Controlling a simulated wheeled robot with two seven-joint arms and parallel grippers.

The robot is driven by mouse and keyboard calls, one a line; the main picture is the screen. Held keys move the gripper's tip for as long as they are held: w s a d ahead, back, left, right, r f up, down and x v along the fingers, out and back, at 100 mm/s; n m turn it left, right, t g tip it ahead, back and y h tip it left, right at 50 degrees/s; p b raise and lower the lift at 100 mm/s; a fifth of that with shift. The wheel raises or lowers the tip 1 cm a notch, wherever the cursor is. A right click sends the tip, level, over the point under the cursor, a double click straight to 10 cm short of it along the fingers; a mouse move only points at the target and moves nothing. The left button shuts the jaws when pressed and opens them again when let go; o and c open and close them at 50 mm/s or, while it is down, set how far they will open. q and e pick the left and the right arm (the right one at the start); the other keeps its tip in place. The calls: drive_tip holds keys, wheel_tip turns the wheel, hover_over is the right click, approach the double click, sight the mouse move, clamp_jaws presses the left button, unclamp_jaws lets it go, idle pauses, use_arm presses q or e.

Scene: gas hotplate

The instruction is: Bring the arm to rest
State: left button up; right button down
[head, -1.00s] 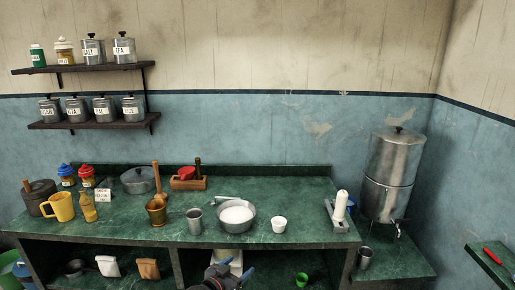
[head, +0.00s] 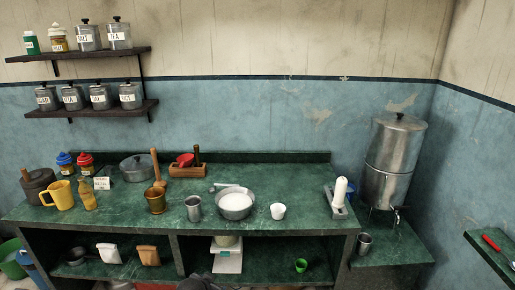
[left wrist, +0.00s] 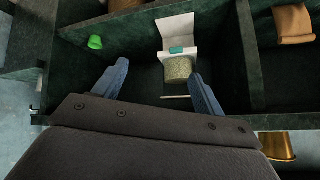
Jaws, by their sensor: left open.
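My left gripper (left wrist: 157,88) shows in the left wrist view with its two blue fingers wide apart and nothing between them. It faces the lower shelf of the green counter (head: 300,222). A white scale (left wrist: 176,30) with a round tan container (left wrist: 178,69) on it stands on that shelf, beyond the fingers and apart from them. In the head view only a dark piece of my arm shows at the bottom edge, and neither gripper is visible there.
A pan of white contents (head: 236,204), a metal cup (head: 193,208), a white cup (head: 278,211) and a mortar (head: 156,202) stand on the counter. A green cup (head: 301,265) is on the lower shelf. A metal urn (head: 391,165) stands at right.

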use_arm(q)
drive_tip(key=s+f+n+g, duration=0.1)
drive_tip(key=s+f+g, duration=0.1)
drive_tip(key=s+f, duration=0.6)
drive_tip(key=s+f+n+g, duration=0.1)
drive_tip(key=s+f, duration=0.8)
drive_tip(key=s, duration=0.9)
drive_tip(key=s+f+n+g+y, duration=0.1)
drive_tip(key=s+f+g, duration=0.3)
drive_tip(key=s+f, duration=0.4)
drive_tip(key=s, duration=0.6)
drive_tip(key=shift+f+n, duration=0.3)
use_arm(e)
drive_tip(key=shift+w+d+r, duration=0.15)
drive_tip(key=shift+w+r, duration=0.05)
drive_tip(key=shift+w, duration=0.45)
use_arm(q)
drive_tip(key=shift+a, duration=0.1)
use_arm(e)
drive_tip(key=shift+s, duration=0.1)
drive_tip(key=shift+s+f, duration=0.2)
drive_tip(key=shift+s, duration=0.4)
